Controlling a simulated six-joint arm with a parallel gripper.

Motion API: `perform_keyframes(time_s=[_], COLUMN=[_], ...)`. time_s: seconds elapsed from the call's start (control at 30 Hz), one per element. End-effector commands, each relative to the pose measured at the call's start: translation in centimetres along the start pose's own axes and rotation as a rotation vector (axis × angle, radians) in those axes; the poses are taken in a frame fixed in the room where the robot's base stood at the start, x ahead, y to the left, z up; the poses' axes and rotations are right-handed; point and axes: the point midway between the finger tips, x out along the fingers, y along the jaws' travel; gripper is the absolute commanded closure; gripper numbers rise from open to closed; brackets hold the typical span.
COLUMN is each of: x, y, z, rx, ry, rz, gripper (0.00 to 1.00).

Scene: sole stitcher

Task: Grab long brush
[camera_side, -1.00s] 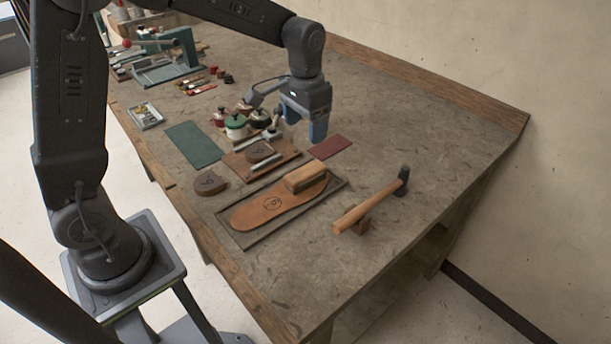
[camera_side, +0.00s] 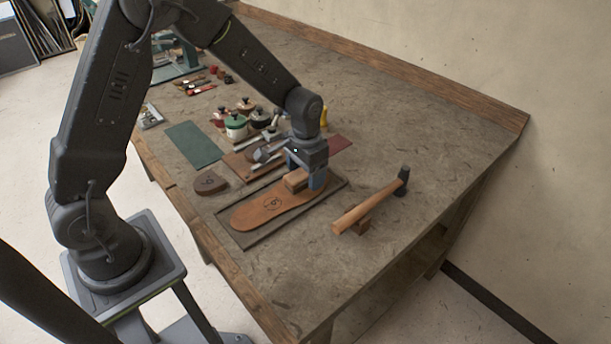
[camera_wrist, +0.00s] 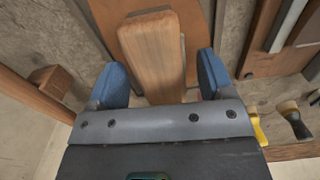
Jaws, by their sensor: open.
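The long brush appears to be the wooden block-shaped handle (camera_side: 295,181) lying on the heel end of the leather sole (camera_side: 265,209). In the wrist view the handle (camera_wrist: 153,52) runs lengthwise between my two blue fingers, with a gap on each side. My gripper (camera_side: 312,181) is open and low around the handle, pointing down. In the wrist view my gripper (camera_wrist: 168,78) has one finger on either side of the wood. Bristles are not visible, and part of the handle is hidden by my gripper in the side view.
The sole lies in a dark shallow tray (camera_side: 243,241). A hammer (camera_side: 372,205) rests on a small block to the right. A green mat (camera_side: 194,144), a brown heel piece (camera_side: 211,182) and several pots (camera_side: 237,125) stand left and behind. The bench front is clear.

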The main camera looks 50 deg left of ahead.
Motion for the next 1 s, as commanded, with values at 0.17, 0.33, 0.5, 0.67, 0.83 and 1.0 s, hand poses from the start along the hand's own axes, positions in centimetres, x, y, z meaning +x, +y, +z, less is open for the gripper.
perform_keyframes(time_s=[0.17, 0.33, 0.5, 0.67, 0.83, 1.0], x=[0.4, 0.37, 0.36, 0.35, 0.35, 0.33], y=[0.0, 0.0, 0.0, 0.0, 0.0, 0.0], z=[-0.02, -0.02, -0.02, -0.02, -0.03, -0.04], rx=[0.0, 0.0, 0.0, 0.0, 0.0, 0.0], ry=[0.002, 0.002, 0.002, 0.002, 0.002, 0.002], rz=[0.0, 0.0, 0.0, 0.0, 0.0, 0.0], gripper=[0.26, 0.31, 0.48, 0.63, 0.79, 0.8])
